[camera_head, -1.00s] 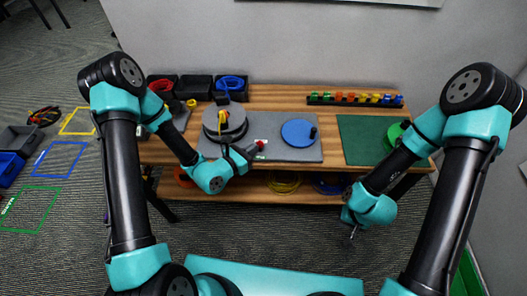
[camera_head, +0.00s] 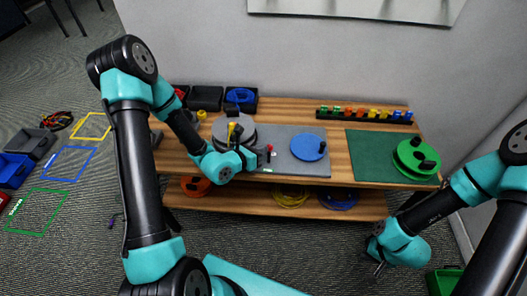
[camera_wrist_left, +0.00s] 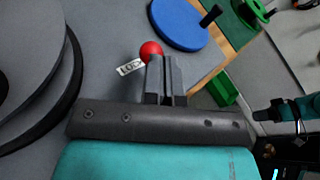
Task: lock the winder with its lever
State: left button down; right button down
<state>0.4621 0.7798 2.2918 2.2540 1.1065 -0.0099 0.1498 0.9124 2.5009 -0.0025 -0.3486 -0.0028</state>
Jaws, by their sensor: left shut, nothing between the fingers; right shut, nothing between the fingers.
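The winder (camera_head: 232,130) is a grey round drum on the grey board, with a yellow upright part on it. In the left wrist view its rounded edge (camera_wrist_left: 68,100) fills the left side. The lever's red knob (camera_head: 270,148) stands right of the drum; it also shows in the left wrist view (camera_wrist_left: 150,50) beside a small white label (camera_wrist_left: 130,67). My left gripper (camera_head: 266,157) is shut and empty, its fingertips (camera_wrist_left: 163,62) right at the knob. They partly cover it; contact is unclear, and the lever's shaft is hidden. My right gripper (camera_head: 378,268) is shut and empty over the floor.
A blue disc (camera_head: 308,147) with a dark peg lies right of the lever on the grey board (camera_head: 285,168). Further right are a green mat (camera_head: 372,155) and green reel (camera_head: 418,158). A rack of coloured pieces (camera_head: 365,114) and black bins (camera_head: 206,98) stand behind.

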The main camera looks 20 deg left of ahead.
pick_arm(q)
jog(key=s+a+r, duration=0.7)
jog(key=s, duration=0.2)
jog(key=shift+a+r, duration=0.2)
jog(key=shift+r, duration=0.1)
dwell(0.5)
jog(key=s+d+f+m+g+h, duration=0.1)
jog(key=s+d+f+m+g, duration=0.2)
jog(key=s+f+m+g, duration=0.45)
jog(key=s+d+f+m+g, duration=0.4)
jog(key=s+f+m+g, duration=0.3)
jog(key=s+m, duration=0.2)
jog(key=w+a+f+m+y, duration=0.1)
jog(key=a+f+m+y, duration=0.25)
jog(key=f+m, duration=0.3)
jog(key=w+d+f+m+t, duration=0.2)
jog(key=w+d+f+m, duration=0.1)
jog(key=w+m, duration=0.4)
jog(key=shift+w+m+y, duration=0.3)
jog(key=shift+m+y, duration=0.15)
jog(key=shift+m, duration=0.15)
